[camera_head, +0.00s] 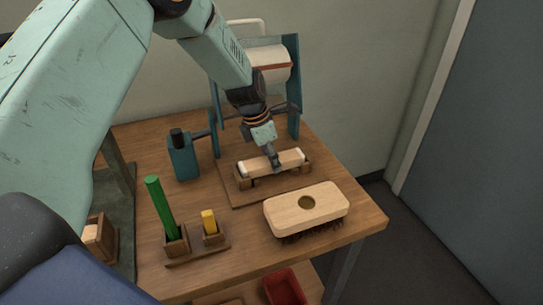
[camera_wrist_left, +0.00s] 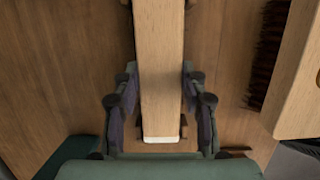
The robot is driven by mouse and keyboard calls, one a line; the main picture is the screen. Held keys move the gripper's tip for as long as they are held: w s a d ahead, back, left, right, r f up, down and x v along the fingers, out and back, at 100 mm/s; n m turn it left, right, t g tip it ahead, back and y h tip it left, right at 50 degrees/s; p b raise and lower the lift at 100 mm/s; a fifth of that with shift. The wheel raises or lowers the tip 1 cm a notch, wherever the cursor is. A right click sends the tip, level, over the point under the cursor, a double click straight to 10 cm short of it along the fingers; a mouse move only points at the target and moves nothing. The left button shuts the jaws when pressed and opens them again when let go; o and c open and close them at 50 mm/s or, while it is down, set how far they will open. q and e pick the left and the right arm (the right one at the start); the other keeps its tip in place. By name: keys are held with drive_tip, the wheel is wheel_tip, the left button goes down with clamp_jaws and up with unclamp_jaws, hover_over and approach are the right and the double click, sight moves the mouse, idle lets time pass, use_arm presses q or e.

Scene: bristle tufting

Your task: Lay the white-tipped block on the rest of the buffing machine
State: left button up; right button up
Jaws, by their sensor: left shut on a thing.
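The white-tipped block (camera_head: 287,159) is a long pale wooden bar with white ends, lying roughly level at the rest (camera_head: 307,168), a low wooden cradle with end posts. Whether it bears fully on the rest or hangs just above it, I cannot tell. My left gripper (camera_head: 275,163) comes down from above and is shut on the block's middle. In the left wrist view the block (camera_wrist_left: 161,75) runs between the two fingers, its white tip towards the bottom. The buffing machine has a teal frame (camera_head: 293,110) with a pale roller (camera_head: 272,62) behind the rest. My right gripper is not in view.
A wooden brush (camera_head: 325,203) lies bristles down in front of the rest. A green stick (camera_head: 160,205) and a yellow peg (camera_head: 209,220) stand in holders at the front left. A teal motor box (camera_head: 183,160) stands left of the rest. A red bin (camera_head: 283,288) is below the table.

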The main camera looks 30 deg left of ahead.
use_arm(q)
drive_tip(key=o, duration=1.3)
drive_tip(key=shift+o, duration=0.2)
drive_tip(key=o, duration=0.4)
drive_tip(key=shift+p+v, duration=4)
drive_tip(key=shift+p, duration=1.2)
drive_tip(key=shift+f, duration=0.1)
drive_tip(key=b+x, duration=0.4)
drive_tip(key=b, duration=0.2)
drive_tip(key=shift+d+f, duration=0.1)
drive_tip(key=shift+f, duration=0.15)
drive_tip(key=shift+r, duration=0.2)
